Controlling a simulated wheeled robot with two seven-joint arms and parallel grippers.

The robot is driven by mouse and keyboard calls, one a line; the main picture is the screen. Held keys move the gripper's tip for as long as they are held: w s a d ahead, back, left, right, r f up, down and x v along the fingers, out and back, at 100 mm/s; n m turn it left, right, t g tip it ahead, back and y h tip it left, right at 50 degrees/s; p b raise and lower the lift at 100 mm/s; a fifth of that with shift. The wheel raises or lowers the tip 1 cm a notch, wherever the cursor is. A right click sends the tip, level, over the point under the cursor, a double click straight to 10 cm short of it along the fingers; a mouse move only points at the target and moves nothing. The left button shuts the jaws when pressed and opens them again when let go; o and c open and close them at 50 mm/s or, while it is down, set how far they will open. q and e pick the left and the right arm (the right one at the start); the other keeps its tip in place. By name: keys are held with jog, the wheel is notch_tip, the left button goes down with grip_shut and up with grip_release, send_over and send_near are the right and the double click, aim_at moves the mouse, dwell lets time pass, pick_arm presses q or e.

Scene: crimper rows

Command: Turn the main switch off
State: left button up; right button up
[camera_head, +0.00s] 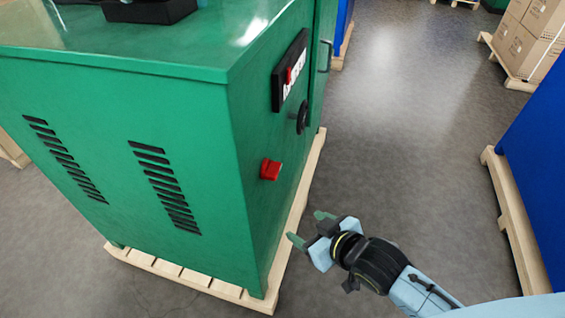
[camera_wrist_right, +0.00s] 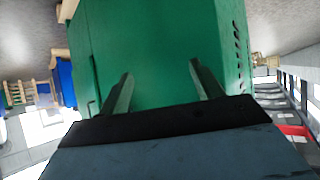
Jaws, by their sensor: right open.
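A green machine cabinet (camera_head: 170,150) stands on a pallet. Its right side carries a red switch (camera_head: 270,169), a black round knob (camera_head: 302,117) above and behind it, and a dark panel (camera_head: 289,70) with a red part and white markings higher up. I cannot tell which of these is the main switch. My right gripper (camera_head: 310,228) is open and empty, below and to the right of the red switch, apart from the cabinet. In the right wrist view its two fingers (camera_wrist_right: 164,82) point at the green cabinet wall (camera_wrist_right: 160,35); no switch shows there. My left gripper is out of view.
The wooden pallet (camera_head: 185,278) sticks out under the cabinet. A blue cabinet (camera_head: 540,160) on a pallet stands at the right, and cardboard boxes (camera_head: 530,40) at the back right. Grey floor (camera_head: 415,120) lies open between the cabinets.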

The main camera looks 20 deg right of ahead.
jog(key=w+r+n+t+y+p, duration=0.2)
jog(key=w+r+n+y, duration=0.1)
jog(key=w+r+y, duration=0.15)
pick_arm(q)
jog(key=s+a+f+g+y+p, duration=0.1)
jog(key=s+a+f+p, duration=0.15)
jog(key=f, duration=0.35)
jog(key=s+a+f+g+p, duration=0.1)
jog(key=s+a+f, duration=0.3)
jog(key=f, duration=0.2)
pick_arm(e)
jog(key=n+g+y, duration=0.2)
jog(key=n+y, duration=0.2)
jog(key=y, duration=0.3)
send_near(279, 170)
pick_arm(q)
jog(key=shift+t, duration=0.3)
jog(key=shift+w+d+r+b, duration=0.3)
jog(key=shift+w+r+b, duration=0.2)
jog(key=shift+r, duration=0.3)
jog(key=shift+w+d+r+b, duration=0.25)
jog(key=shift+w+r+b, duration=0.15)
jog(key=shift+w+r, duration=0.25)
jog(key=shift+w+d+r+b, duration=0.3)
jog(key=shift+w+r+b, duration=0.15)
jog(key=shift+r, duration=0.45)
pick_arm(e)
jog(key=x, duration=0.9)
jog(key=shift+a+g, duration=0.35)
jog(key=shift+g, duration=0.05)
